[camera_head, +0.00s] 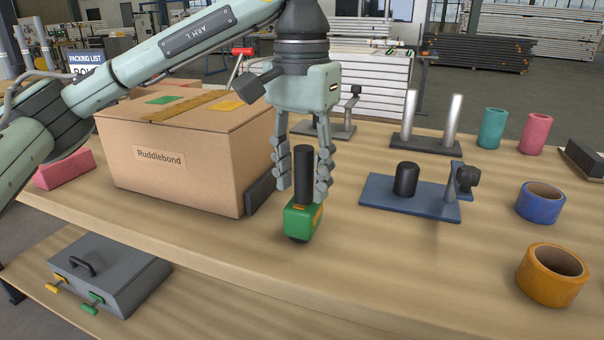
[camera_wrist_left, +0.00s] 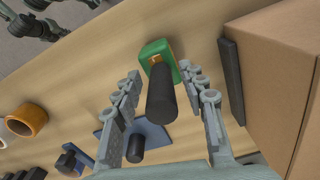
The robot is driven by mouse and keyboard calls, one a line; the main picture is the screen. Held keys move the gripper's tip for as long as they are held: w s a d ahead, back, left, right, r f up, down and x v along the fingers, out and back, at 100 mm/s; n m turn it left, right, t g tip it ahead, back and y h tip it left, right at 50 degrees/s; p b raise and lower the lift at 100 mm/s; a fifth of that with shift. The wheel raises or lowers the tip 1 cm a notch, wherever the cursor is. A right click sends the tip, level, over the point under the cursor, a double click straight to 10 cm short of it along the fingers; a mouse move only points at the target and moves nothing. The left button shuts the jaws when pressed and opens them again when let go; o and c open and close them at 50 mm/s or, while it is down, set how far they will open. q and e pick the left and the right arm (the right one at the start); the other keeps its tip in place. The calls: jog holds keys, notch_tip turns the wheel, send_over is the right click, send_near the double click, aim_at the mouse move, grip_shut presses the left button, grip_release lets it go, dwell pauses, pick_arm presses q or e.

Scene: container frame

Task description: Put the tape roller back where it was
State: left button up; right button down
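The tape roller (camera_head: 303,219) has a green head and a black handle. It stands upright on the table, head down, in front of the box's right corner. It also shows in the left wrist view (camera_wrist_left: 161,95). My left gripper (camera_head: 303,190) points down with one finger on each side of the handle. In the left wrist view its fingers (camera_wrist_left: 165,85) are apart, with gaps to the handle, so it is open.
A cardboard box (camera_head: 200,185) stands close at left, with a dark block (camera_head: 260,192) beside its corner. Blue (camera_head: 540,204) and orange (camera_head: 550,277) tape rolls stand at right. Behind are two metal posts on a base (camera_head: 430,143) and teal and pink rolls.

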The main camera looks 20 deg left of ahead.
aim_at(302, 140)
pick_arm(q)
jog(key=shift+r, duration=0.15)
notch_tip(302, 140, up, 8)
jog(key=shift+r+p, duration=0.15)
jog(key=shift+p, duration=0.7)
notch_tip(302, 140, up, 3)
jog(key=shift+r+p, duration=0.1)
jog(key=shift+p, duration=0.25)
jog(key=shift+r, duration=0.25)
pick_arm(e)
notch_tip(302, 140, down, 7)
jog(key=s, duration=0.2)
jog(key=shift+s+d+r+g, duration=0.15)
jog(key=shift+s+d+g, duration=0.1)
jog(key=shift+d+g, duration=0.05)
pick_arm(q)
jog(key=shift+f, duration=0.1)
pick_arm(e)
jog(key=shift+s, duration=0.1)
